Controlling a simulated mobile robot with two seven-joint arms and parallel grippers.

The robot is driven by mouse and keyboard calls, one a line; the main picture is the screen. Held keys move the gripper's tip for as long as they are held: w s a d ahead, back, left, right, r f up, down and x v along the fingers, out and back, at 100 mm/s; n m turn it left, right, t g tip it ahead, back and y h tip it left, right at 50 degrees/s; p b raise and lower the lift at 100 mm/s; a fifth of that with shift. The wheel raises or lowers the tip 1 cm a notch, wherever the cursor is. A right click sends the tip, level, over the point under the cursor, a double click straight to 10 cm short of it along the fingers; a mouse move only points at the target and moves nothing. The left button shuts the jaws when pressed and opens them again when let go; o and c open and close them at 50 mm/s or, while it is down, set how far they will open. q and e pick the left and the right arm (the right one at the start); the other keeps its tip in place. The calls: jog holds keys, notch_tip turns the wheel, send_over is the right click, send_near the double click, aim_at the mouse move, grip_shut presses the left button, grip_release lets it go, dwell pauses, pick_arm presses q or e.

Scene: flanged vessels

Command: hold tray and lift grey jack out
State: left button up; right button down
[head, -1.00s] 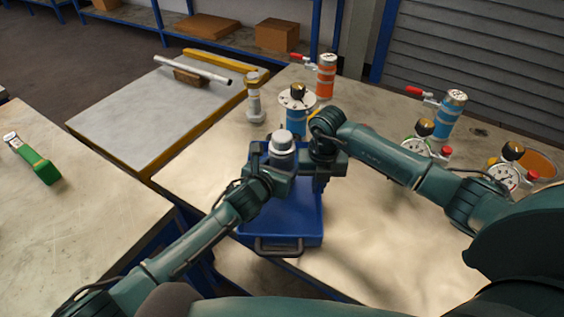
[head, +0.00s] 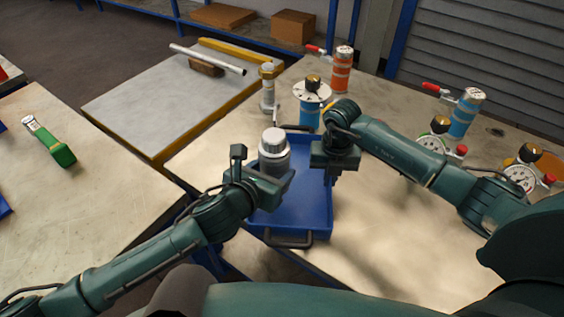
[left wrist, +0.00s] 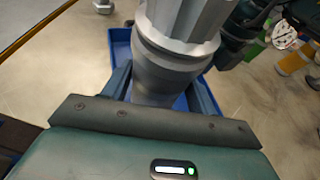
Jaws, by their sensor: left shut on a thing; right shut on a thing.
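The grey jack (head: 272,155), a stout cylinder with a ribbed cap, stands upright in my left gripper (head: 266,174). In the left wrist view the jack (left wrist: 176,55) fills the space between the two fingers. It appears raised over the left side of the blue tray (head: 318,208); the arm hides its foot. The tray also shows behind the jack in the left wrist view (left wrist: 122,45). My right gripper (head: 333,170) is shut on the tray's right wall; its fingertips are largely hidden.
An orange cylinder (head: 343,70) and a blue one (head: 466,112) stand farther right. A grey-topped table (head: 165,100) lies left. The bench right of the tray has free room.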

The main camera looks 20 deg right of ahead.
aim_at(267, 173)
pick_arm(q)
jog(key=shift+r+v, duration=0.15)
jog(key=shift+v, duration=0.95)
jog(key=shift+r+v, duration=0.15)
jog(key=shift+v, duration=0.9)
jog(key=shift+d, duration=0.15)
pick_arm(e)
jog(key=c, duration=1.5)
grip_release()
notch_tip(267, 173, up, 12)
